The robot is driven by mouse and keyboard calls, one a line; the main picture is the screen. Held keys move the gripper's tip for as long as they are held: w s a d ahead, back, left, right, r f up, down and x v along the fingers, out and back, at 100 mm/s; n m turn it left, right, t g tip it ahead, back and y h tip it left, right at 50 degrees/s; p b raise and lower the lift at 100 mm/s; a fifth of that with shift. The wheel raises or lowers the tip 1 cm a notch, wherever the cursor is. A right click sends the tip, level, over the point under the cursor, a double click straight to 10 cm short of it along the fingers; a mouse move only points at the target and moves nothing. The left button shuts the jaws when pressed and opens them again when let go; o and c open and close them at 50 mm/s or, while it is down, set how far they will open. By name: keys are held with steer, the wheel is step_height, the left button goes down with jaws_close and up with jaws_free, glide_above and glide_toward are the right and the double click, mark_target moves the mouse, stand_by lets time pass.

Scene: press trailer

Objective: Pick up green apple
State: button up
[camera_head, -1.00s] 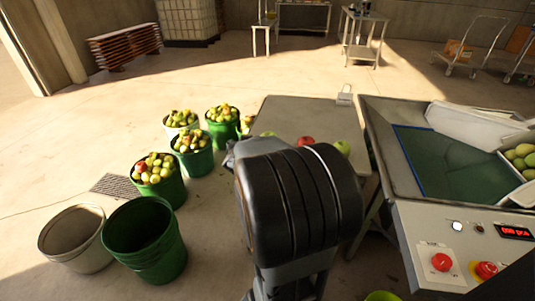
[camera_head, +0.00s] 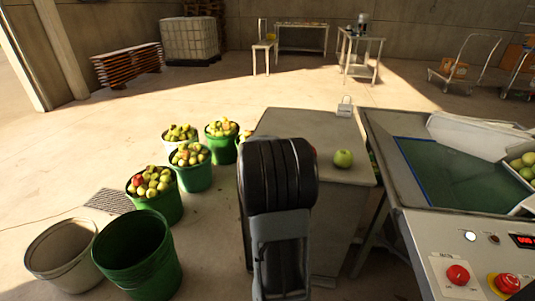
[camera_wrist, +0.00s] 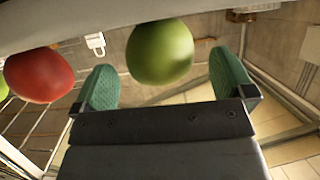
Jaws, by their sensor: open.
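In the wrist view a green apple (camera_wrist: 160,52) sits ahead of my open gripper (camera_wrist: 165,84), between the lines of its two green fingers. The fingers do not visibly close on it. A red apple (camera_wrist: 38,76) is to its left, and part of another green apple (camera_wrist: 4,86) shows at the left edge. In the head view one green apple (camera_head: 343,158) rests on the grey table (camera_head: 300,124). My arm hides the gripper and the other apples there.
A sorting machine with a control panel (camera_head: 470,250) stands right of the table. A padlock-shaped object (camera_head: 344,107) is at the table's back edge. Several buckets of apples (camera_head: 155,195) and an empty green bucket (camera_head: 137,255) stand left. Open floor lies behind.

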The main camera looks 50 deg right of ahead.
steer(key=shift+b+x, duration=0.3)
steer(key=shift+x, duration=1.2)
steer(key=shift+c, duration=0.5)
steer(key=c, duration=0.9)
